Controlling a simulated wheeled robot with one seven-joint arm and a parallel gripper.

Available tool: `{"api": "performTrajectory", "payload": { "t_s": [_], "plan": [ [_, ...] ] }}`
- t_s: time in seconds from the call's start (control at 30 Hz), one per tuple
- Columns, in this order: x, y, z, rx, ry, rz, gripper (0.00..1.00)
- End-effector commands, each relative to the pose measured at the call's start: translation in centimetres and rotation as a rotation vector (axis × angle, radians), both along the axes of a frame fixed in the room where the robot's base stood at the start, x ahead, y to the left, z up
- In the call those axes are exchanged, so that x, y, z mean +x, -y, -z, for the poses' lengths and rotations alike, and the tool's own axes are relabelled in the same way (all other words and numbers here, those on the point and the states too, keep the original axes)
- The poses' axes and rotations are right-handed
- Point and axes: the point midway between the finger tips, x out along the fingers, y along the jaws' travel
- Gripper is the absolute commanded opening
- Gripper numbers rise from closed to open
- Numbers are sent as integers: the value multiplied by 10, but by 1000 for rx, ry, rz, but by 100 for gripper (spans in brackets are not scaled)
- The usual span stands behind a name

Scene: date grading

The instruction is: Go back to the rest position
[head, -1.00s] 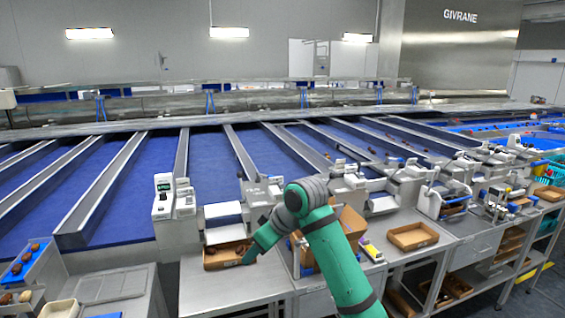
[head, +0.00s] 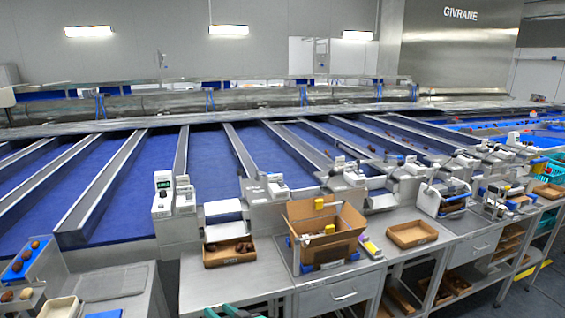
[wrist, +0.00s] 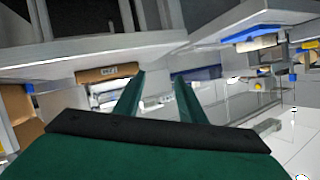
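My gripper (wrist: 160,85) shows in the wrist view with its two green fingers apart and nothing held between them. In the head view, only small green parts of my arm (head: 233,312) show at the bottom edge, low in front of the bench. The gripper's fingers cannot be made out there. The fingers do not visibly touch anything.
A shallow tray with dates (head: 230,262) and an open cardboard box (head: 352,218) stand on the grey bench. Another shallow tray (head: 428,229) sits to the right. Sloping blue lanes (head: 217,165) lie behind.

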Motion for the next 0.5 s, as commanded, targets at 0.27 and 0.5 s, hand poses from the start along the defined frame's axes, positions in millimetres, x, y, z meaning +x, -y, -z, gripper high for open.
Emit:
{"api": "performTrajectory", "payload": {
  "t_s": [0.27,0.5],
  "plan": [
    [-51,8,58,99,-6,179,37],
    [-107,29,100,131,-6,334,37]
  ]
}}
